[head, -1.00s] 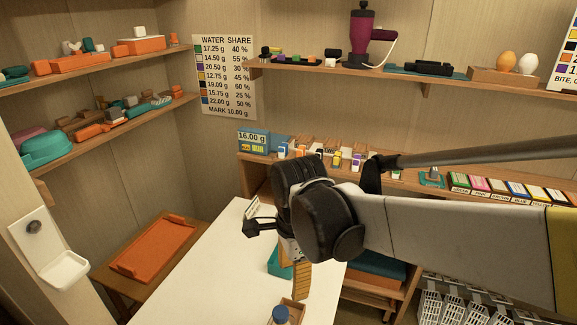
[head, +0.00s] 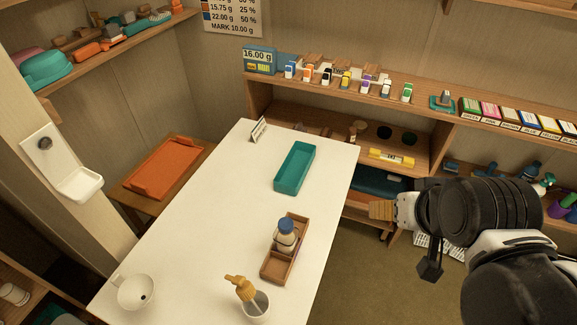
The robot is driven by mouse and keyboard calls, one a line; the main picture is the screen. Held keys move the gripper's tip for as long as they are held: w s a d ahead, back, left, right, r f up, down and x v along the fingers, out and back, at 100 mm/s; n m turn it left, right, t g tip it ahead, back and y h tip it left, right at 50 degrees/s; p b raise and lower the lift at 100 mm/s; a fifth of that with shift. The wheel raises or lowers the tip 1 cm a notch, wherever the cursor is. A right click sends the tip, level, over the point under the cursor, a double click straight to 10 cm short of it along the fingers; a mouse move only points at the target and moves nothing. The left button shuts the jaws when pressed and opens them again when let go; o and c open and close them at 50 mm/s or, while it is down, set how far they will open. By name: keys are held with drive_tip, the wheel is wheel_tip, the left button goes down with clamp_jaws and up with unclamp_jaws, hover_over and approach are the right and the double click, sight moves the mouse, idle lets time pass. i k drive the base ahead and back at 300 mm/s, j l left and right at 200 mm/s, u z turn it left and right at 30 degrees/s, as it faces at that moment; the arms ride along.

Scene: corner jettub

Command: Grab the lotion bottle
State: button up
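A white bottle with a blue cap (head: 286,235) stands upright in a brown wooden tray (head: 272,268) on the table. I see no readable label showing which is lotion. My gripper (head: 380,210) is right of the table, apart from both bottles, with its tan fingertips pointing left. Nothing shows held in it. I cannot tell its opening from this side.
A teal tray (head: 294,168) and a small card stand (head: 258,130) are on the table's far half. A white cup (head: 135,292) is at the near left. An orange tray (head: 167,168) lies on a low bench. Shelves line the back wall; the table's middle is clear.

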sight(287, 244)
drive_tip(key=k+l+u, duration=0.25)
drive_tip(key=u, duration=0.15)
drive_tip(key=k+l+u, duration=0.6)
drive_tip(key=u, duration=0.15)
